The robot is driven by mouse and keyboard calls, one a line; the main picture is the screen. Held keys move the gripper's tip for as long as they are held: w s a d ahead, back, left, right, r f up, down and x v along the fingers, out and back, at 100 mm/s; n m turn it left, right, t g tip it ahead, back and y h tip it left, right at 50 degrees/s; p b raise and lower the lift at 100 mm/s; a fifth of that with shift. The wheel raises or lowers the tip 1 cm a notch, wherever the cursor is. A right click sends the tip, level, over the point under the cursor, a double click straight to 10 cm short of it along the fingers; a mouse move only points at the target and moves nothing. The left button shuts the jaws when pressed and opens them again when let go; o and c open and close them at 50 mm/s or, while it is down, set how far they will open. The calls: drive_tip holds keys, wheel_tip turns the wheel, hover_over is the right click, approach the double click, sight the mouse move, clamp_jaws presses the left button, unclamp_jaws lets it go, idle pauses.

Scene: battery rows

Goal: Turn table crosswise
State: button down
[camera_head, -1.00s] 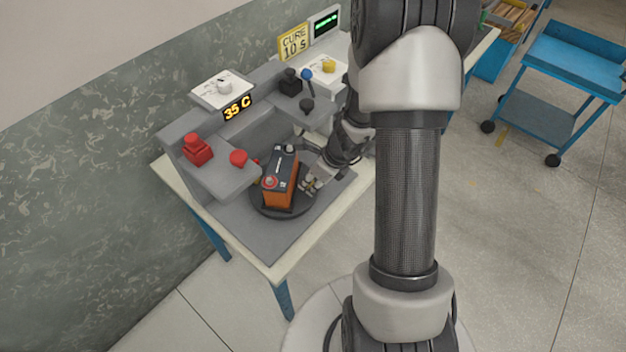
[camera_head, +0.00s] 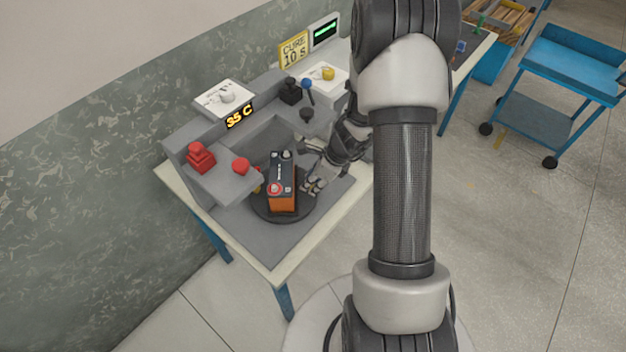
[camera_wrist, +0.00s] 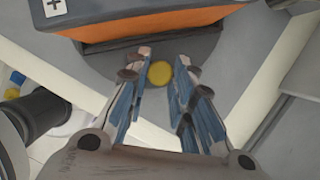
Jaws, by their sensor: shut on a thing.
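The turntable (camera_head: 262,208) is a dark round disc on the grey station top in the head view. A battery (camera_head: 283,202), orange below with a dark top, stands upright on it, its long side running nearly up the picture. The battery also shows at the top of the wrist view (camera_wrist: 150,25). My gripper (camera_head: 310,184) is low at the disc's right rim, beside the battery and apart from it. In the wrist view, its fingers are closed about a round yellow knob (camera_wrist: 159,73) by the disc's edge.

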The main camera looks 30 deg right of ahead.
drive_tip(key=shift+w+d+r+n+y+p, duration=0.2)
drive_tip(key=shift+w+d+n+y+p, duration=0.1)
drive_tip(key=shift+w+n+p, duration=0.45)
drive_tip(key=shift+f+n+g, duration=0.2)
drive_tip(key=shift+n+g, duration=0.1)
drive_tip(key=shift+n, duration=0.05)
drive_tip(key=c, duration=1.4)
unclamp_jaws()
drive_tip(key=shift+o, duration=0.2)
drive_tip(key=v, duration=1.2)
drive_tip(key=shift+c, duration=0.2)
